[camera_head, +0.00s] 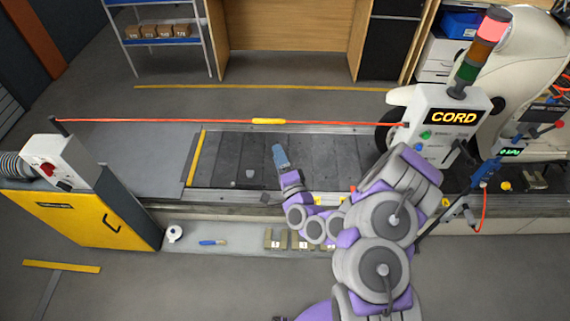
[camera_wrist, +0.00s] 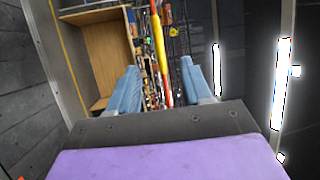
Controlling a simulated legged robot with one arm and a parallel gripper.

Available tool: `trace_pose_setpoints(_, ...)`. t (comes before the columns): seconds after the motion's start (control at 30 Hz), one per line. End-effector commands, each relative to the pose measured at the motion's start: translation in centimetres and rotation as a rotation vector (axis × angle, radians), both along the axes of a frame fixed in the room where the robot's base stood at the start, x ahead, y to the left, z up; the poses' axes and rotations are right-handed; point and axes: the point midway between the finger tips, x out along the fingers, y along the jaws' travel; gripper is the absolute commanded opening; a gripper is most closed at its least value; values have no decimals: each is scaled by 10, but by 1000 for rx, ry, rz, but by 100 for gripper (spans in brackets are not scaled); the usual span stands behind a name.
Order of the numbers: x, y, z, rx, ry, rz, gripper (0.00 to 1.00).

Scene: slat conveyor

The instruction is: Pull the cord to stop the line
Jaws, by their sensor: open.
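The red cord (camera_head: 185,120) runs across the far side of the slat conveyor (camera_head: 237,160), from a post at the left to the white box marked CORD (camera_head: 450,118). A yellow handle (camera_head: 268,121) sits on the cord. My gripper (camera_head: 278,151) is above the conveyor, a little nearer than the handle and apart from it in the head view. In the wrist view, my gripper (camera_wrist: 165,85) is open, with two blue fingers. The yellow handle (camera_wrist: 159,45) and red cord show between and beyond the fingers. Nothing is held.
A signal tower (camera_head: 480,50) with its red top bright stands on the CORD box. A yellow cabinet (camera_head: 75,220) is at the left. A front ledge (camera_head: 232,238) holds a tape roll, a blue pen and several small blocks. A small pale object (camera_head: 249,173) lies on the slats.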

Motion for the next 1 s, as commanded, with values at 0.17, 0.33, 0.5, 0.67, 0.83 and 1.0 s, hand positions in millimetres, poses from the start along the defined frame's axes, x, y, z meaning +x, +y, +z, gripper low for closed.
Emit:
trace_pose_setpoints(0.17,-20,-8,-3,4,8,-1,50)
trace_pose_setpoints(0.33,-34,-14,-7,1,4,-2,50)
trace_pose_setpoints(0.5,-43,-16,-9,1,5,0,50)
trace_pose_setpoints(0.67,-45,-17,-10,2,4,-1,50)
trace_pose_setpoints(0.83,-46,-17,-10,2,3,-1,50)
trace_pose_setpoints(1.0,-45,-17,-10,2,3,-1,50)
